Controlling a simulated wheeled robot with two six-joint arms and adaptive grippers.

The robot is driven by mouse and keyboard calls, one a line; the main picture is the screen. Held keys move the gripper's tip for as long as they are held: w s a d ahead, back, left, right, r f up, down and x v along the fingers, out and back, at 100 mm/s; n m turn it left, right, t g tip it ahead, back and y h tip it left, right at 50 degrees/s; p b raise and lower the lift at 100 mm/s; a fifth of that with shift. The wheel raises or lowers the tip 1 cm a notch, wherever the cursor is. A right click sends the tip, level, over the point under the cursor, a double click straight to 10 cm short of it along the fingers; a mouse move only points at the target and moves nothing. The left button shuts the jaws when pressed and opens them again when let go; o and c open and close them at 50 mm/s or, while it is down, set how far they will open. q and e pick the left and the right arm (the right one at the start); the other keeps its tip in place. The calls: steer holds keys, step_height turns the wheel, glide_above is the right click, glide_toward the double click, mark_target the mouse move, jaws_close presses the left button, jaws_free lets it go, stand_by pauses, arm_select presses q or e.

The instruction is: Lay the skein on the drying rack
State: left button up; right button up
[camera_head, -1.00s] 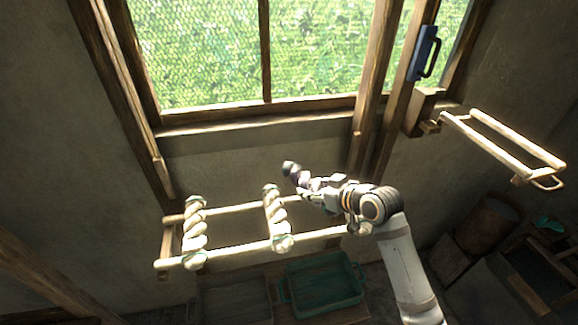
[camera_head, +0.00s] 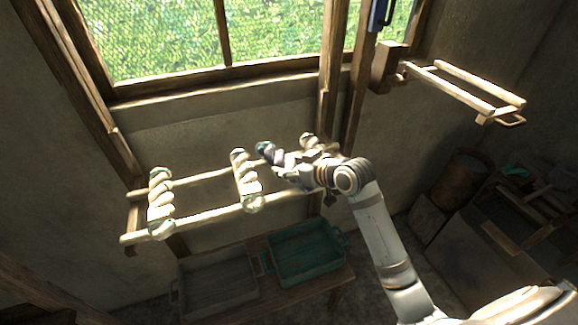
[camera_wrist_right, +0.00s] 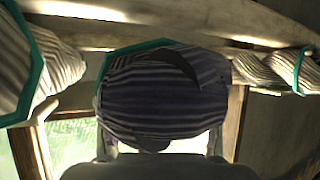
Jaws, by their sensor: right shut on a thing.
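My right gripper (camera_head: 285,165) is shut on a dark, purple-grey striped skein (camera_wrist_right: 165,95) with a teal band; the skein's dark end (camera_head: 265,150) shows in the head view. The drying rack (camera_head: 205,214) has two pale rails on the wall below the window. The held skein appears over the rack's right half, between two pale skeins; I cannot tell whether it touches the rails. Pale twisted skeins lie across the rails at the left (camera_head: 161,205) and middle (camera_head: 246,182). A third pale skein (camera_head: 308,142) is partly hidden behind my gripper. My left gripper is not in view.
A teal tray (camera_head: 303,262) and a grey tray (camera_head: 215,285) stand on a bench below the rack. Another pale two-rail rack (camera_head: 455,85) juts out at upper right. A barrel (camera_head: 462,175) stands at the right.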

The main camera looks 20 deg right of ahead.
steer(key=shift+w+a, duration=0.1)
steer(key=shift+f, duration=0.1)
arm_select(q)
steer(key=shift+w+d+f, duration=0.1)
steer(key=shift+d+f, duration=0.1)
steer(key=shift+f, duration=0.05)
arm_select(e)
steer(key=shift+f, duration=0.2)
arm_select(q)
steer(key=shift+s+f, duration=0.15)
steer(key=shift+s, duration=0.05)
arm_select(e)
steer(key=shift+f, duration=0.25)
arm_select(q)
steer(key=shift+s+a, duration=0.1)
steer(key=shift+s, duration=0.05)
arm_select(e)
steer(key=o, duration=1.4)
steer(key=shift+o, duration=0.2)
steer(key=v, duration=0.6)
steer(key=shift+d, duration=0.25)
steer(key=shift+s+r, duration=0.3)
steer(key=shift+s, duration=0.3)
